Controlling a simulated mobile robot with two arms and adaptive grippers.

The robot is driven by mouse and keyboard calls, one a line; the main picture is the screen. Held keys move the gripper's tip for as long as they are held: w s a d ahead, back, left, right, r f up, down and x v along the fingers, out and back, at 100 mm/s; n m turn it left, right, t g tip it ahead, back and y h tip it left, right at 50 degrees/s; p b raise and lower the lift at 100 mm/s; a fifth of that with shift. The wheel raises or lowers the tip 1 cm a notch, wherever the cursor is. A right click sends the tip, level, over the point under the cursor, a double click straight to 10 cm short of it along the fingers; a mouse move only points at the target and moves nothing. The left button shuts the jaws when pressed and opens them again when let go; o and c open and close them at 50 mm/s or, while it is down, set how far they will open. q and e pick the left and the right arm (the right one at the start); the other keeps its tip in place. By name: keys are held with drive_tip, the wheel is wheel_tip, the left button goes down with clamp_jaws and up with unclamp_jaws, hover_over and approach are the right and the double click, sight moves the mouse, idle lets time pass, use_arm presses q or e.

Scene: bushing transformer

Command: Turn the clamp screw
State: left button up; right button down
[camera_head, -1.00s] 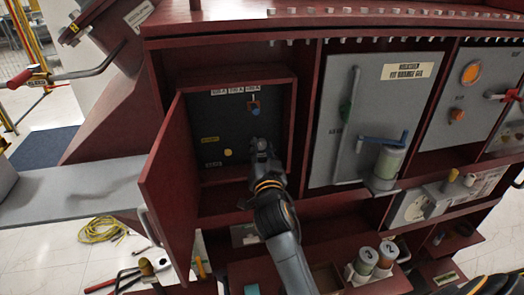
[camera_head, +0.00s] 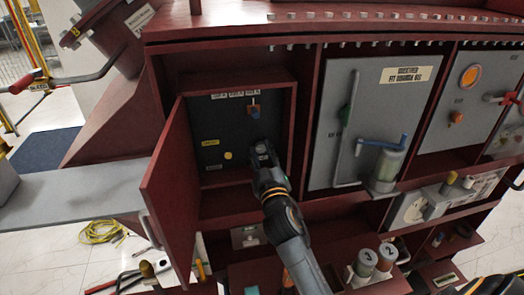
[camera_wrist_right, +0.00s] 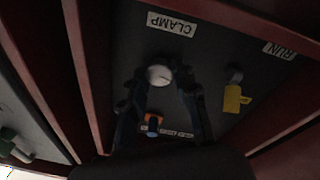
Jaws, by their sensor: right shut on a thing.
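The clamp screw (camera_wrist_right: 159,75) is a pale round head on the dark panel, below the CLAMP label (camera_wrist_right: 171,24) in the right wrist view. My right gripper (camera_wrist_right: 160,85) has its fingers on both sides of the screw head and is shut on it. In the head view my right gripper (camera_head: 262,151) reaches into the open red cabinet (camera_head: 168,185) and hides the screw. My left gripper is not in view.
An orange and blue knob (camera_head: 254,110) and a yellow knob (camera_head: 228,156) sit on the same panel. The red door (camera_head: 168,185) stands open on the left. A grey panel with a blue handle (camera_head: 382,142) is at the right.

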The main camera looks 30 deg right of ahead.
drive_tip(key=n, duration=0.1)
drive_tip(key=n+p, duration=0.1)
drive_tip(key=n, duration=0.1)
drive_tip(key=n+y, duration=0.1)
drive_tip(key=n, duration=0.1)
drive_tip(key=shift+r+p, duration=0.25)
drive_tip(key=shift+p, duration=0.05)
drive_tip(key=n+y+p, duration=0.1)
drive_tip(key=n+p, duration=0.1)
drive_tip(key=n, duration=0.4)
drive_tip(key=shift+d, duration=0.15)
drive_tip(key=shift+n, duration=0.3)
drive_tip(key=c, duration=1)
unclamp_jaws()
drive_tip(key=shift+w+f, duration=0.15)
drive_tip(key=shift+f, duration=0.05)
